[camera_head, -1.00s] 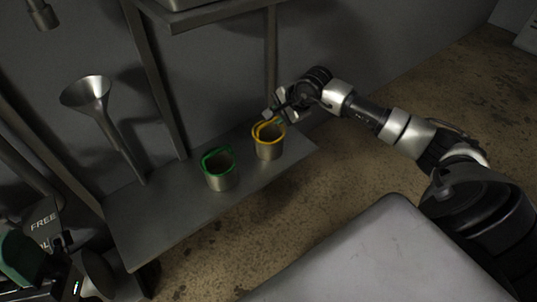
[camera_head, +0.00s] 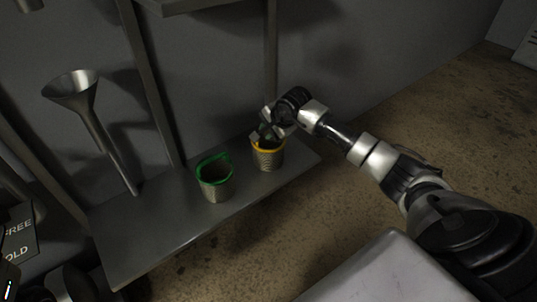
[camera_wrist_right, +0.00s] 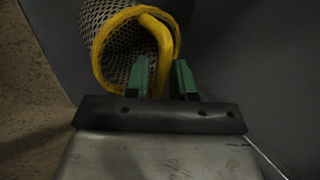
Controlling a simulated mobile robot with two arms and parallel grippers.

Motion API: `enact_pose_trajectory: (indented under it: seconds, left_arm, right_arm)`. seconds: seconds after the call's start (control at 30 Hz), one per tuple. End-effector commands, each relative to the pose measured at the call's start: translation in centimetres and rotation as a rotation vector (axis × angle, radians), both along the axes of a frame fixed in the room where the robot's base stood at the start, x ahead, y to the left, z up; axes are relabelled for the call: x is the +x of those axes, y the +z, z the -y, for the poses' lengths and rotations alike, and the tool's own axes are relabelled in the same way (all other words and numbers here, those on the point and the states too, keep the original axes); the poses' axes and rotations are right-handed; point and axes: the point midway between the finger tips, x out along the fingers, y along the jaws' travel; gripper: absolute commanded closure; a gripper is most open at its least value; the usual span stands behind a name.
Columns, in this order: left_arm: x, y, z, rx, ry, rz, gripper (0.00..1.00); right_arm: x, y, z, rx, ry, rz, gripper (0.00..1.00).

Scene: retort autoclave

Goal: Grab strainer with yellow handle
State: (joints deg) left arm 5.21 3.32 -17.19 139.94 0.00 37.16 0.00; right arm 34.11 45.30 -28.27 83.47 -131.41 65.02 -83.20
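The strainer with the yellow handle (camera_head: 268,160) stands upright at the right end of the metal shelf in the head view. It is a perforated metal basket with a yellow rim. In the right wrist view, the same strainer (camera_wrist_right: 122,50) has its yellow loop handle (camera_wrist_right: 165,38) running down between the two green fingers. My right gripper (camera_head: 267,134) is over the strainer's rim, and in the wrist view the right gripper (camera_wrist_right: 162,70) has a gap between its fingers around the handle. Any contact with the handle is unclear.
A strainer with a green rim (camera_head: 215,182) stands left of the yellow one on the shelf (camera_head: 165,235). A metal funnel (camera_head: 88,108) is further left. Shelf posts (camera_head: 150,85) and the wall are close behind. Open floor (camera_head: 400,95) lies to the right.

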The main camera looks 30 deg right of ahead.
Motion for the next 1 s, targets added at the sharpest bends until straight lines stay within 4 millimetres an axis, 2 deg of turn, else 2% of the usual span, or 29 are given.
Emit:
enact_pose_trajectory:
  seconds: [0.3, 0.47, 1.0]
  left_arm:
    - [-0.04, 0.25, 0.03, 0.001, 0.0, 0.011, 0.57]
    - [-0.05, 0.24, 0.04, 0.001, 0.0, 0.011, 0.57]
    - [-0.11, 0.51, 0.03, 0.0, 0.0, 0.014, 0.57]
  right_arm:
    - [0.37, -0.37, -0.01, 0.001, -0.001, 0.002, 0.76]
    - [0.35, -0.38, -0.01, 0.001, -0.001, 0.001, 1.0]
    - [0.38, 0.11, 0.02, 0.0, -0.001, 0.003, 1.0]
